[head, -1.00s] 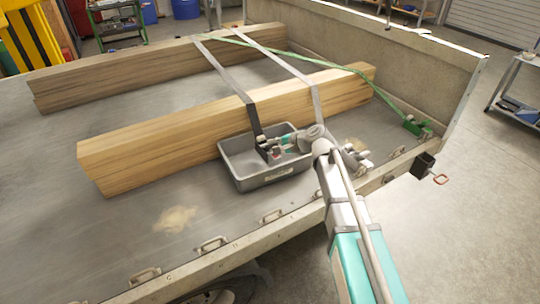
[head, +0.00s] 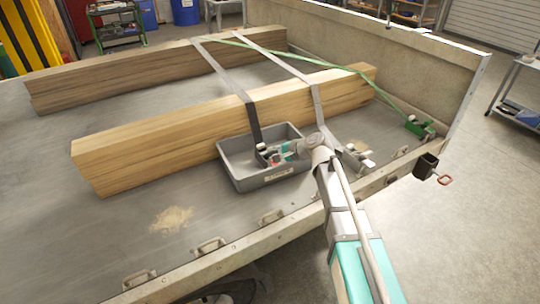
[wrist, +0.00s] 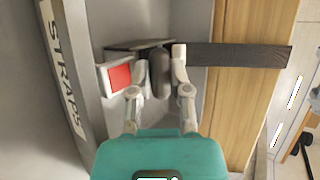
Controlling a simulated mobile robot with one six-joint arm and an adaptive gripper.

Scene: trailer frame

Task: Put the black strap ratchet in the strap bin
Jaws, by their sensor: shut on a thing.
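The black strap ratchet (wrist: 158,72) is between the fingers of my gripper (wrist: 157,72) in the wrist view, with the black strap (wrist: 240,56) running from it over the timber. A white piece with a red patch (wrist: 118,77) is beside it. The grey strap bin (head: 238,183) stands on the trailer bed, against the front timber; its STRAPS label (wrist: 62,80) shows in the wrist view. In the head view my gripper (head: 280,153) is shut on the ratchet (head: 265,154), inside the bin's outline. Whether the ratchet touches the bin floor cannot be told.
The front timber beam (head: 150,150) lies close behind the bin. A grey strap's ratchet (head: 356,157) and a green ratchet (head: 420,128) lie to the right. The bed's near edge rail (head: 230,243) has several metal loops.

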